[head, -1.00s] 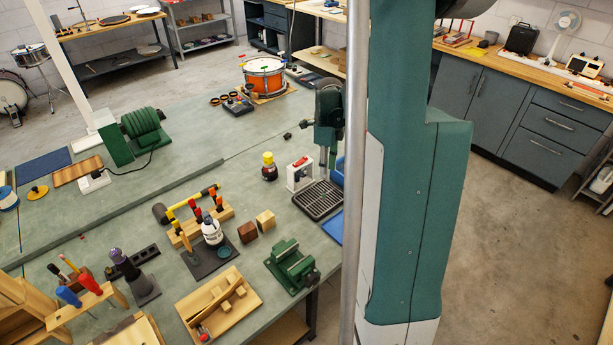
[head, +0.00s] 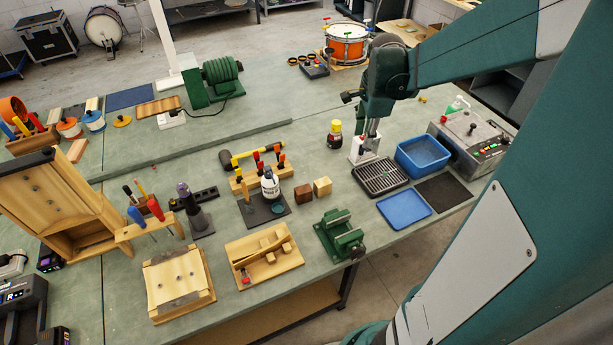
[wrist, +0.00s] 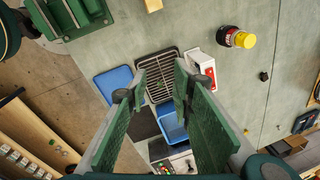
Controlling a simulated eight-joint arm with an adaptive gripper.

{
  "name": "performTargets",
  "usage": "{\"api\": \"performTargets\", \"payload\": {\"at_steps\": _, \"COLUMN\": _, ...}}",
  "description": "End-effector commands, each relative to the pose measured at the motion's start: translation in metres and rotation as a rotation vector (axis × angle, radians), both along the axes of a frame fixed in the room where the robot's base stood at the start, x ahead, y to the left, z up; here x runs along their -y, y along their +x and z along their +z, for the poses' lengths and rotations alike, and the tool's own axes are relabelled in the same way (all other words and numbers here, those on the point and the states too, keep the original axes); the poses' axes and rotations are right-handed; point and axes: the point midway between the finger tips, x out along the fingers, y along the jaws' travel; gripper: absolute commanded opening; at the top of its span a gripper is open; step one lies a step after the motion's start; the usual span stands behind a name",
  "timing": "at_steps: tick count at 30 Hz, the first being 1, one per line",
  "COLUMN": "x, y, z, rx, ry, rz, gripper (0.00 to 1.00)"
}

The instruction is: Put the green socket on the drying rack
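The drying rack (head: 381,177) is a black slatted tray on the bench, in front of a white and red box. It also shows between my fingers in the wrist view (wrist: 160,65). My gripper (head: 371,128) is above the bench behind the rack in the head view. In the wrist view its two green fingers (wrist: 158,92) are apart with nothing seen between them. A blue tub (head: 424,152) stands right of the rack; in the wrist view my right finger partly covers it (wrist: 172,127). I cannot make out a green socket in either view.
A flat blue tray (head: 404,209) and a dark mat (head: 443,192) lie near the rack. A grey machine with buttons (head: 470,140) stands to the right. A green vise (head: 341,235) is in front. A yellow-capped bottle (head: 335,134) and the white box (head: 362,150) stand close behind.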

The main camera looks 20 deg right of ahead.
Motion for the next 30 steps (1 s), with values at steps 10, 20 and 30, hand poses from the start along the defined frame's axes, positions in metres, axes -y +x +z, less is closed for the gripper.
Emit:
{"api": "performTargets", "payload": {"at_steps": 10, "x": -0.069, "y": -0.018, "z": 0.037, "rx": 0.057, "ry": -0.091, "rz": 0.37, "gripper": 0.24}}
{"api": "performTargets", "payload": {"at_steps": 20, "x": -0.127, "y": -0.043, "z": 0.062, "rx": 0.106, "ry": -0.193, "rz": 0.714, "gripper": 0.24}}
{"api": "performTargets", "payload": {"at_steps": 30, "x": -0.182, "y": -0.073, "z": 0.079, "rx": 0.155, "ry": -0.316, "rz": 1.06, "gripper": 0.24}}
